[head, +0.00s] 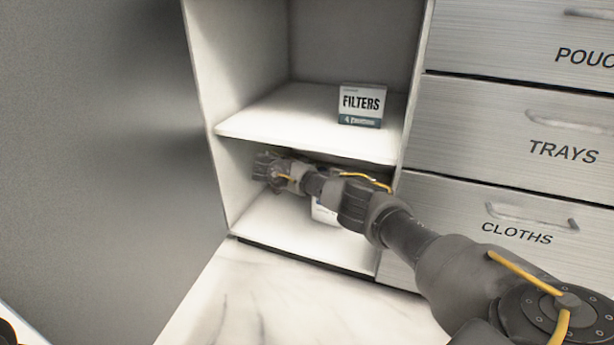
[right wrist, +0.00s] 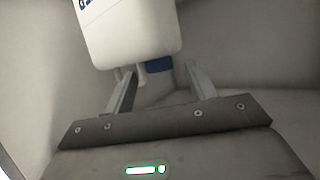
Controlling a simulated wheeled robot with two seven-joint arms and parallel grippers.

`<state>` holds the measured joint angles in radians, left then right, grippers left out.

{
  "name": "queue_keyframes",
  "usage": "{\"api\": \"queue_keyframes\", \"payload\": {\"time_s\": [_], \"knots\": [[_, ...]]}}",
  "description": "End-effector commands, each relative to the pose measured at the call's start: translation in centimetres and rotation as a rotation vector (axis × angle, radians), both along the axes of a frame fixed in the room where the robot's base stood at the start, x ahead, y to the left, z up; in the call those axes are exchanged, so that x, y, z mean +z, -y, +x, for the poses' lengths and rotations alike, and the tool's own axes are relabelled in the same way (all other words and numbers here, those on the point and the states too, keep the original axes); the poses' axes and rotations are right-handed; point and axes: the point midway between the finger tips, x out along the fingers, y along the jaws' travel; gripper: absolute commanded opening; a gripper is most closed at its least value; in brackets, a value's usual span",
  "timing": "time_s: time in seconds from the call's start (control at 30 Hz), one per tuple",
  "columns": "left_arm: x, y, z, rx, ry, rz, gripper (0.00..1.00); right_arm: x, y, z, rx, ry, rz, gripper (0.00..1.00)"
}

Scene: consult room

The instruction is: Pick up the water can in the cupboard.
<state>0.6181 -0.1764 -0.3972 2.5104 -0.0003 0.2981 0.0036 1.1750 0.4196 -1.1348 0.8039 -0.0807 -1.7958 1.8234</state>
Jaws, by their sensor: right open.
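The open cupboard (head: 225,150) has an upper shelf and a lower compartment. My right arm reaches into the lower compartment, and my right gripper (head: 268,170) is near its left wall. In the right wrist view, the right gripper (right wrist: 160,75) is open, with nothing seen held between its fingers. A white, round-cornered container with dark blue lettering (right wrist: 128,35), which looks like the water can, shows just beyond the fingers; its top is cut off. In the head view, a white object (head: 324,213) is mostly hidden behind my arm; I cannot tell if it is the same one. My left gripper is out of view.
A FILTERS box (head: 361,105) stands on the upper shelf (head: 290,123), close above my arm. Drawers labelled TRAYS (head: 562,152) and CLOTHS (head: 516,236) are at the right. A large grey panel (head: 100,130) fills the left. A small blue thing (right wrist: 159,65) shows behind the fingers.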

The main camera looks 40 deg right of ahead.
Motion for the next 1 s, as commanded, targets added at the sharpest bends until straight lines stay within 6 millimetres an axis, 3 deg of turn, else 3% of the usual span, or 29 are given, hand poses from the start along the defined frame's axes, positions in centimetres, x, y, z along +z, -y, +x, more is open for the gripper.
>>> {"api": "queue_keyframes", "payload": {"time_s": [0.43, 0.83, 1.0], "knots": [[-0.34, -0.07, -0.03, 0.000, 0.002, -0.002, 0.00, -0.21, 0.66, 0.03, 0.000, -0.001, 0.000, 0.55], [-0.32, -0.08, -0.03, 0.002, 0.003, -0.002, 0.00, -0.23, 0.64, 0.02, 0.000, -0.001, 0.000, 0.02], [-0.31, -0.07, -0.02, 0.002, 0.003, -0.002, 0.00, -0.24, 0.64, 0.01, -0.001, -0.001, 0.000, 0.00]]}}
